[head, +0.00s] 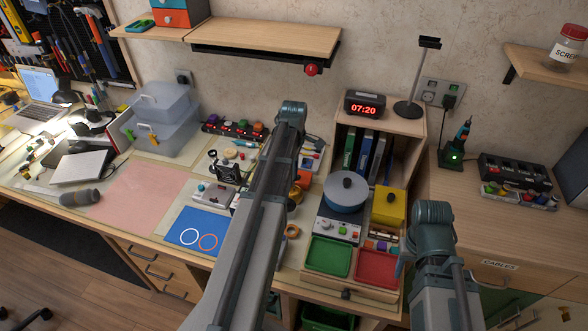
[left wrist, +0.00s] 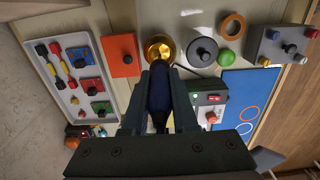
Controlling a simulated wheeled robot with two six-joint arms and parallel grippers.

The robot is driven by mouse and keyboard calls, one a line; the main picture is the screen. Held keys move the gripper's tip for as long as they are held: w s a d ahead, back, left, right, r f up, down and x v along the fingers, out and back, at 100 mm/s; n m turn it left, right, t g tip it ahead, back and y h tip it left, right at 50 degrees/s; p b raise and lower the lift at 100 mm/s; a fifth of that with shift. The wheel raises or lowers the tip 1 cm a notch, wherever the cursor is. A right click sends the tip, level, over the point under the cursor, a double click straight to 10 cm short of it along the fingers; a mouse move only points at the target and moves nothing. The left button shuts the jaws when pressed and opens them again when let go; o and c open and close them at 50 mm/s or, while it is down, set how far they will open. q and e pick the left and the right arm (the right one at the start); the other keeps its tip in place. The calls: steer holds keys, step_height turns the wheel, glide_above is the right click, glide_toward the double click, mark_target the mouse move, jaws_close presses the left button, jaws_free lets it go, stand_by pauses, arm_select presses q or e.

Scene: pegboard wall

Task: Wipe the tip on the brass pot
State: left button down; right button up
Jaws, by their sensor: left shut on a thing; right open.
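The brass pot (left wrist: 161,46) shows its shiny gold inside at the top middle of the left wrist view. In the head view a gold-orange bit beside my left arm may be the pot, mostly hidden. My left gripper (left wrist: 160,84) is shut on a dark blue-black handled tool (left wrist: 159,98), which points toward the pot. The tool's front end overlaps the pot's near rim in this view. I cannot tell whether its tip touches the pot. In the head view my left arm hides its gripper. My right arm is at the lower right, its fingers out of sight.
Close to the pot are an orange block (left wrist: 122,55), a grey disc with a black knob (left wrist: 203,52), a green ball (left wrist: 228,58) and an orange ring (left wrist: 231,26). A blue mat (head: 188,219) lies left of my left arm. The pink mat (head: 140,199) is clear.

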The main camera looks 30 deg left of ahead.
arm_select(q)
steer(key=shift+f+b, duration=0.3)
steer(key=shift+f, duration=0.05)
arm_select(e)
steer(key=shift+f, duration=0.35)
stand_by(1.2)
arm_select(q)
steer(key=shift+r, duration=0.1)
arm_select(e)
steer(key=shift+r, duration=0.15)
arm_select(q)
step_height(320, 180, up, 5)
steer(key=p, duration=0.5)
arm_select(e)
step_height(320, 180, up, 5)
steer(key=shift+f, duration=0.1)
